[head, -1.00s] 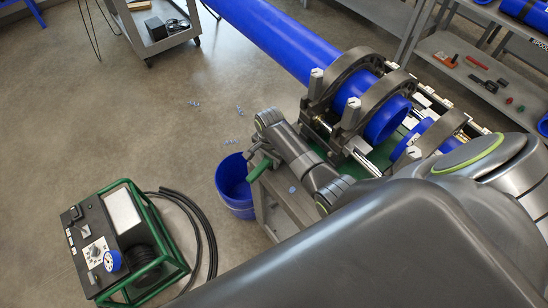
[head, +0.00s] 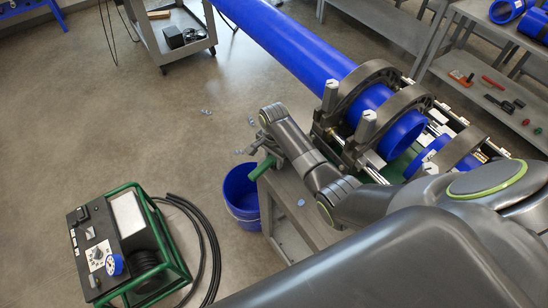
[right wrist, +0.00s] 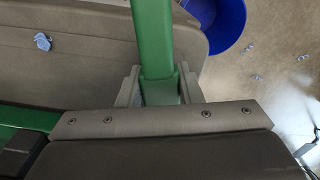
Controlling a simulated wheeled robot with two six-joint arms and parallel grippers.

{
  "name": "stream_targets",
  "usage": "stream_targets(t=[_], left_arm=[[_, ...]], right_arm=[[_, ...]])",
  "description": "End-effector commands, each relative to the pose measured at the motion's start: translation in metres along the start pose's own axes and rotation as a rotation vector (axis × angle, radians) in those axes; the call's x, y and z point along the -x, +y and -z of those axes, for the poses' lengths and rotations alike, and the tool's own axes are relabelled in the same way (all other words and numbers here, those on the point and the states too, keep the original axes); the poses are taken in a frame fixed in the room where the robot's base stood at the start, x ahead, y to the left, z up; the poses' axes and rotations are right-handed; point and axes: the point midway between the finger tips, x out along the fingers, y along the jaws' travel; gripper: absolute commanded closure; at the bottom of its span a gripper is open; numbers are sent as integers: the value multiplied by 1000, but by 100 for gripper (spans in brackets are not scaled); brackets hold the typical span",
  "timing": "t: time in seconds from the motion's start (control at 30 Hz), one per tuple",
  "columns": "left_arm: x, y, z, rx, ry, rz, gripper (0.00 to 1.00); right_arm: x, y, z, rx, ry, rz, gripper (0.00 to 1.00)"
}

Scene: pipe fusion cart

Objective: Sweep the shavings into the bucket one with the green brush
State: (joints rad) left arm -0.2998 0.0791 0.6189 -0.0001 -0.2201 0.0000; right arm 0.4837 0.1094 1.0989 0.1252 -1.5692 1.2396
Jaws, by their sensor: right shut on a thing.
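My right gripper (head: 267,152) is shut on the green brush (head: 262,168), over the end of the cart beside the bucket. The brush's green handle (right wrist: 157,45) stands between the fingers in the right wrist view; its bristles are hidden. The blue bucket (head: 241,192) is on the floor against the cart's end, and its rim shows in the right wrist view (right wrist: 222,25). A pale blue shaving (head: 301,202) lies on the cart top (head: 318,228), and it also shows in the right wrist view (right wrist: 43,41). My left gripper is not in view.
Several shavings (head: 205,111) lie on the floor beyond the bucket. A green-framed machine (head: 125,245) with black hoses (head: 205,235) stands left of the bucket. A large blue pipe (head: 290,50) in grey clamps (head: 365,85) fills the cart's far side.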

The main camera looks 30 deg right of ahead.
Motion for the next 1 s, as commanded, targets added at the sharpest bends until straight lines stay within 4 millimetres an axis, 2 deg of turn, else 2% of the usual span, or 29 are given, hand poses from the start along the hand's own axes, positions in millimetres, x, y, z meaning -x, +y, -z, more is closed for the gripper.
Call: stream_targets(t=[0.1,0.4,0.63,1.0], left_arm=[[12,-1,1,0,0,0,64],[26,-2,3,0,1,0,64],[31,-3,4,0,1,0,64],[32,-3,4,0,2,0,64]], right_arm=[[10,1,-1,0,0,1,96],[27,6,-2,0,0,1,96],[36,9,-3,0,0,0,96],[38,10,-3,0,0,0,96]])
